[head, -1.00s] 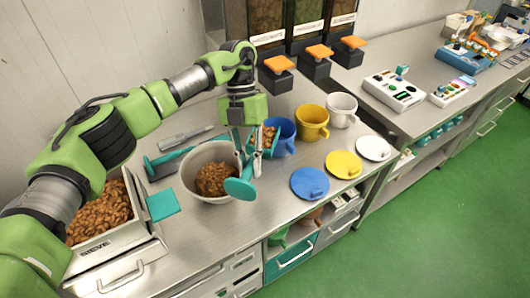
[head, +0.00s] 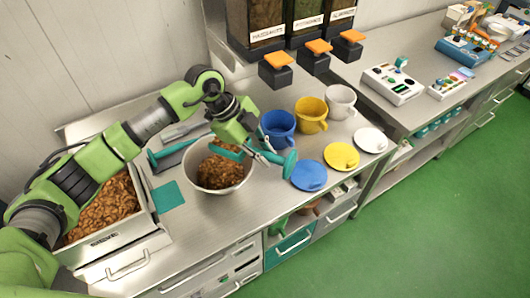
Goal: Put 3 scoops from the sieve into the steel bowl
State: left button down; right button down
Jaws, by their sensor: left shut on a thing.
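The steel bowl (head: 191,176) stands on the counter with a heap of brown nut-like pieces (head: 222,170) in it. My left gripper (head: 262,154) is shut on the handle of a teal scoop (head: 226,151), to the right of the bowl. I cannot see whether pieces are left in the scoop. The sieve (head: 125,232) is a steel box at the left, full of brown pieces (head: 108,208), partly hidden by my left arm. My right gripper is not in view.
Blue (head: 278,127), yellow (head: 311,115) and white (head: 341,102) mugs stand right of the bowl, with matching lids in front. A teal square (head: 168,195) and a teal-ended tool (head: 168,156) lie left of the bowl. Dispensers (head: 275,70) hang behind.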

pick_arm(q)
jog(key=f+b, duration=0.1)
jog(key=f+h+b, duration=0.1)
jog(key=b, duration=0.1)
jog(key=shift+w+a+f, duration=0.15)
jog(key=shift+w+a, duration=0.05)
jog(key=shift+a, duration=0.15)
jog(key=shift+w+a+r+g+h+b, duration=0.2)
jog(key=shift+a+r+g+h+b, duration=0.3)
jog(key=shift+h+b, duration=0.6)
jog(key=a+r+h, duration=0.1)
jog(key=w+a+r+g+h+b, duration=0.1)
jog(key=a+r+h, duration=0.1)
jog(key=r, duration=0.1)
jog(key=shift+w+a+n, duration=0.35)
jog(key=shift+a+n, duration=0.05)
jog(key=w+a+r+n+g+h+b, duration=0.1)
jog(key=w+a+r+h+b, duration=0.1)
jog(key=a+r+h+b, duration=0.3)
jog(key=shift+w+a+g+h+b, duration=0.3)
jog(key=shift+a+g+h+b, duration=0.15)
jog(key=shift+b, duration=0.3)
jog(key=shift+r, duration=0.15)
